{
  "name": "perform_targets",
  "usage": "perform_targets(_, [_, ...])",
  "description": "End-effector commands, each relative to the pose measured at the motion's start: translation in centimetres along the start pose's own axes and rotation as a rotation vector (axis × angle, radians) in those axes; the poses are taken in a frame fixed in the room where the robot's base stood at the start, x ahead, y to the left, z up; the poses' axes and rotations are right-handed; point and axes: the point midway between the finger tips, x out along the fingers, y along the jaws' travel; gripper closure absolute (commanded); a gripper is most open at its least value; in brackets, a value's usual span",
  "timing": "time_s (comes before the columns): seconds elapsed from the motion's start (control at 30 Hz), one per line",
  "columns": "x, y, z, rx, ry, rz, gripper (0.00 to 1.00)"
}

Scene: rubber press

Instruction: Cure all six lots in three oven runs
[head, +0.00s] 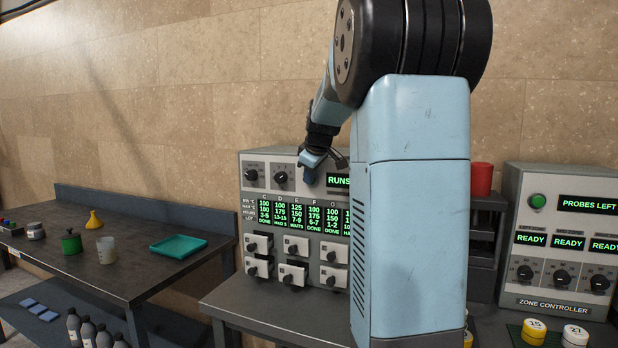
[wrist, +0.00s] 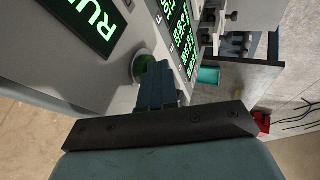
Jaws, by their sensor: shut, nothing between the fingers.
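The oven control panel (head: 249,212) stands on the bench with a green display of lots C, D, E, F, G and one more partly hidden behind my arm. C, F and G read DONE; E reads WAITS; D's last line is hard to read. A RUNS display (head: 338,181) is partly covered.
The zone controller (head: 560,301) at right shows PROBES LEFT and several READY displays. Yellow and white pucks (head: 535,328) (head: 575,335) stand before it. The left bench holds a teal tray (head: 178,246), a beaker (head: 106,250) and a green pot (head: 71,242). A red cup (head: 481,178) stands behind my arm.

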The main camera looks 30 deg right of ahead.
Motion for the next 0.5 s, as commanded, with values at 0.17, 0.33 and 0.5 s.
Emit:
perform_targets(0.17, [0.6, 1.02, 0.0, 0.0, -0.001, 0.001, 1.0])
perform_targets(0.33, [0.6, 1.05, -0.04, -0.001, 0.0, 0.001, 1.0])
perform_targets(0.5, [0.57, 1.03, -0.03, -0.001, 0.0, 0.001, 1.0])
